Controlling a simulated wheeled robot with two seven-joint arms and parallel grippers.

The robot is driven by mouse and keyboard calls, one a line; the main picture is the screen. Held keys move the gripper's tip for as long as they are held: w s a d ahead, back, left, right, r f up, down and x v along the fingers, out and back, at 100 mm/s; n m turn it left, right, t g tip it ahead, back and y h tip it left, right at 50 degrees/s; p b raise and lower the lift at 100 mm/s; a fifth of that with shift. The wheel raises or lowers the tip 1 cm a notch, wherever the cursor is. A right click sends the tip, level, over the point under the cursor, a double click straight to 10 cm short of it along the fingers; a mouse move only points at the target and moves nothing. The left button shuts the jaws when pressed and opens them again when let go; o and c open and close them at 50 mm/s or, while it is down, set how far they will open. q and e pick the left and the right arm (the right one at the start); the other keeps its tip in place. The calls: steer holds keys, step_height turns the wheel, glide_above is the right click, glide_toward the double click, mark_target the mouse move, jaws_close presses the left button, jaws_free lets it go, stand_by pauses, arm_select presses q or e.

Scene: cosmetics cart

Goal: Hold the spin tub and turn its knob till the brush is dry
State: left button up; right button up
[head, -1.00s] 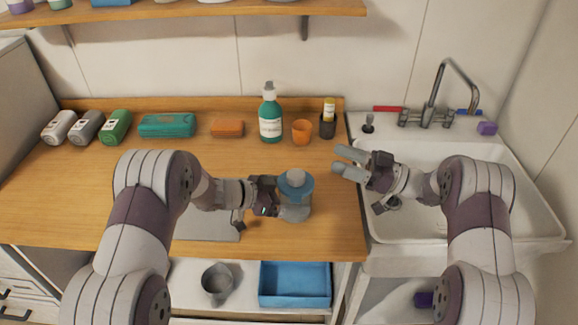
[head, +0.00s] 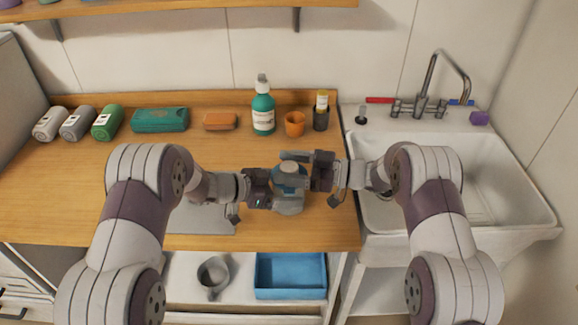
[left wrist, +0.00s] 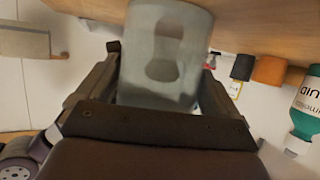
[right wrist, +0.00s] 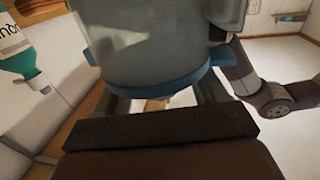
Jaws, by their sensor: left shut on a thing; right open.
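The spin tub (head: 289,207) is a grey, see-through tub with a blue lid and a grey knob (head: 290,167) on top. It stands near the counter's front edge. My left gripper (head: 280,194) is shut on the tub's side; the tub wall fills the left wrist view (left wrist: 165,60) between the fingers. My right gripper (head: 293,168) is open at lid height, its fingers on either side of the knob. The right wrist view shows the tub (right wrist: 165,35) and its blue lid rim (right wrist: 160,80); I cannot tell whether the fingers touch the knob. I cannot make out the brush.
A green pump bottle (head: 263,110), an orange cup (head: 295,123) and a dark holder (head: 321,119) stand behind the tub. A sink (head: 510,180) is at the right. A blue bin (head: 290,290) and a grey jug (head: 213,276) sit on the shelf below.

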steer(key=shift+c, duration=0.3)
steer(key=c, duration=0.9)
steer(key=shift+m+t, duration=0.3)
steer(key=shift+t, duration=0.2)
steer(key=m+t+h, duration=0.2)
steer(key=m+t, duration=0.1)
steer(key=t, duration=0.1)
steer(key=shift+t, duration=0.3)
steer(key=shift+m+t+h, duration=0.9)
steer(key=shift+m+t, duration=0.3)
steer(key=shift+t, duration=0.3)
